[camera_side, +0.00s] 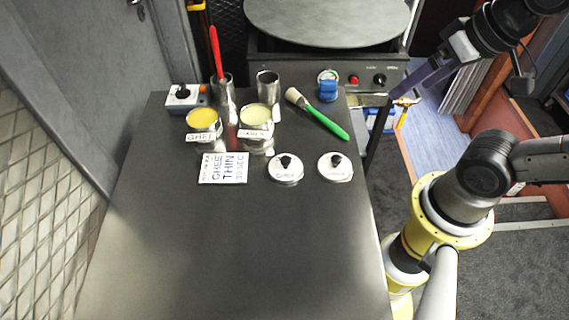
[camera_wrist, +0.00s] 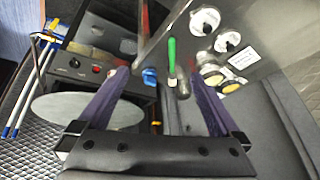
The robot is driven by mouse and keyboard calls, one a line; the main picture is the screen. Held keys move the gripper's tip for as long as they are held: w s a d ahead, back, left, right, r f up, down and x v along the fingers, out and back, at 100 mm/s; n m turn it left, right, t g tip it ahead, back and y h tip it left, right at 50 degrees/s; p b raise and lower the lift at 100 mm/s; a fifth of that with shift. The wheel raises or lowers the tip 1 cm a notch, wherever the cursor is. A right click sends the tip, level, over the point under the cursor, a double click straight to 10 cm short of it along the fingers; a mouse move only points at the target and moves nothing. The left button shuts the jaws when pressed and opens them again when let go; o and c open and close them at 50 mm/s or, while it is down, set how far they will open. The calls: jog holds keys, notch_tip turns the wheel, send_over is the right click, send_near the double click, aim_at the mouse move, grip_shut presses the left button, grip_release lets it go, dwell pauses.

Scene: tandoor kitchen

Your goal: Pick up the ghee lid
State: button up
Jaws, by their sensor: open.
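Two round white lids with black knobs lie apart on the dark worktop in the side view: a left lid (camera_side: 285,170) beside the card and a right lid (camera_side: 336,168). Their lettering is too small to read, so I cannot tell which is the ghee lid. The left lid (camera_wrist: 228,40) and right lid (camera_wrist: 205,21) also show at the top of the wrist view. A pot labelled GHEE (camera_side: 203,120) holds yellow contents, uncovered. My gripper (camera_wrist: 158,76) is open and empty, its two purple fingers spread, well away from the lids. In the side view it is up at the upper right, beyond the worktop's edge.
A second open pot (camera_side: 256,118), a GHEE THIN card (camera_side: 223,168), a green-handled brush (camera_side: 320,115), a blue object (camera_side: 328,90) and metal cups (camera_side: 268,86) crowd the back. A round griddle (camera_side: 328,20) stands behind. The worktop's front (camera_side: 235,250) is clear.

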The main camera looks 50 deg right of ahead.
jog(key=w+a+r+m, duration=0.1)
jog(key=w+r+m, duration=0.2)
jog(key=m, duration=0.4)
jog(key=m+g, duration=0.6)
send_over(284, 161)
notch_tip(284, 161, down, 6)
jog(key=f, duration=0.8)
jog(key=shift+w+d, duration=0.1)
jog(key=shift+d, duration=0.2)
jog(key=shift+a+f, duration=0.15)
jog(key=shift+f, duration=1.2)
jog(key=shift+a+f, duration=0.15)
jog(key=shift+f, duration=1.15)
jog(key=c, duration=1)
jog(key=shift+r, duration=0.15)
